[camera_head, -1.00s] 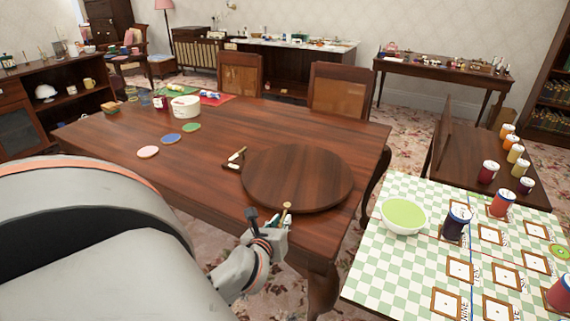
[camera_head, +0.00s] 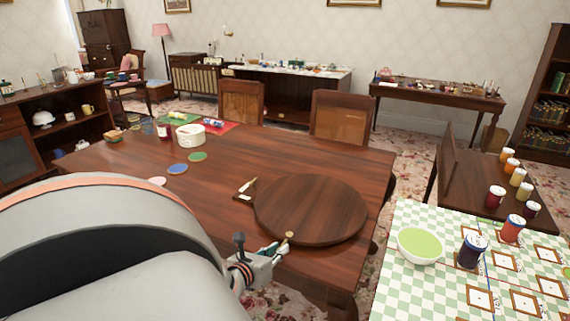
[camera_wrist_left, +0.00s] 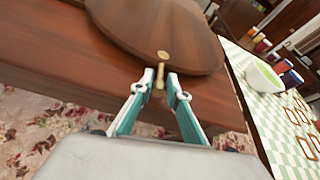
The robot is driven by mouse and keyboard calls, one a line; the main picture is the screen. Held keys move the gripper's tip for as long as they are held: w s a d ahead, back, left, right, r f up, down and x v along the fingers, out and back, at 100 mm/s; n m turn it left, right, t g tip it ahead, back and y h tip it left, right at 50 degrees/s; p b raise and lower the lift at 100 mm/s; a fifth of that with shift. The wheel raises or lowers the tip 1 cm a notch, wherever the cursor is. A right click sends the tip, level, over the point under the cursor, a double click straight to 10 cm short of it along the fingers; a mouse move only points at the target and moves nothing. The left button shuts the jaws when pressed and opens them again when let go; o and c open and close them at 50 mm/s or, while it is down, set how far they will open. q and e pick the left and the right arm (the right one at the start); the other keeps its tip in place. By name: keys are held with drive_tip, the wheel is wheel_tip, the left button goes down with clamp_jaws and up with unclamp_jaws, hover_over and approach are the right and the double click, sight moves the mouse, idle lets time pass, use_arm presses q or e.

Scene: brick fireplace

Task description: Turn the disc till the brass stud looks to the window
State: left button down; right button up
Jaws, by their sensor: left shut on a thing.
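The dark wooden disc (camera_head: 312,205) lies flat on the large wooden table, close to its near right corner. The brass stud (camera_head: 289,235) shows at the disc's near edge, left of its middle. In the left wrist view its round brass face (camera_wrist_left: 163,55) is on the disc's rim area, with a brass stem (camera_wrist_left: 160,76) just below; I cannot tell whether they are one piece. My left gripper (camera_head: 279,247) reaches in from the near side and is shut on the brass stem, fingertips (camera_wrist_left: 160,78) either side of it.
Coasters (camera_head: 178,168) and a white pot (camera_head: 190,135) stand farther back. A checked table (camera_head: 410,285) with a green bowl (camera_head: 420,245) and jars is close at right.

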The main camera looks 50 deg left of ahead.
use_arm(q)
drive_tip(key=shift+s+a+f, duration=0.15)
drive_tip(key=shift+s+a, duration=0.05)
idle(0.4)
drive_tip(key=c, duration=1.9)
unclamp_jaws()
drive_tip(key=v, duration=1.2)
drive_tip(key=shift+a, duration=0.1)
